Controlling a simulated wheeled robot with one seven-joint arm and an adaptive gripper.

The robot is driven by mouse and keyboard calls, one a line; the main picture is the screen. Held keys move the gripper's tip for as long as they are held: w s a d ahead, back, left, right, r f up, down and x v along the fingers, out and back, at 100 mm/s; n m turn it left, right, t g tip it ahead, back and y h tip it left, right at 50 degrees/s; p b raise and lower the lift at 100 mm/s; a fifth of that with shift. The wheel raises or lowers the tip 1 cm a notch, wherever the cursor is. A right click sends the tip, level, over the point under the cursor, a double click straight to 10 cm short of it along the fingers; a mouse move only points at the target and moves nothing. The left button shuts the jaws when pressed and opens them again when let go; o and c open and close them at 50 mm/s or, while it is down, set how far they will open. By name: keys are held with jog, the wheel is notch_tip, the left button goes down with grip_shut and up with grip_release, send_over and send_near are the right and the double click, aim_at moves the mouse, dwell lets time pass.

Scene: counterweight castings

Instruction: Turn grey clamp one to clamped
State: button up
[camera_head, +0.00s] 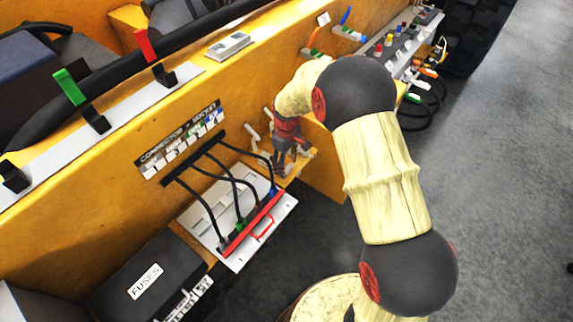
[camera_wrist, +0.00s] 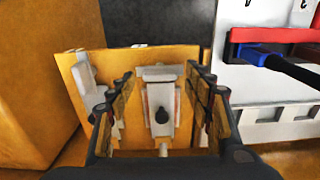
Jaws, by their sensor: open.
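In the wrist view, a grey clamp (camera_wrist: 158,95) with a black round knob is on a yellow-orange panel, between the spread fingers of my gripper (camera_wrist: 160,82). The fingers stand apart on either side of it, and I see no contact. A second grey clamp (camera_wrist: 87,83), tilted, is left of the left finger, which partly hides it. No number is readable on either, so I cannot tell which is clamp one. In the head view, my gripper (camera_head: 284,165) is at the small yellow shelf beside the connector panel, hiding much of the clamps; a grey lever (camera_head: 252,135) shows left of it.
A white connector board (camera_head: 238,250) with a red bar and black cables lies left of my gripper. Its red-edged part (camera_wrist: 268,38) shows at the wrist view's upper right. A black fuse box (camera_head: 150,280) is at lower left. Open grey floor (camera_head: 500,180) lies to the right.

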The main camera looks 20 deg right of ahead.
jog(key=shift+f, duration=0.2)
jog(key=shift+c, duration=0.8)
jog(key=c, duration=1)
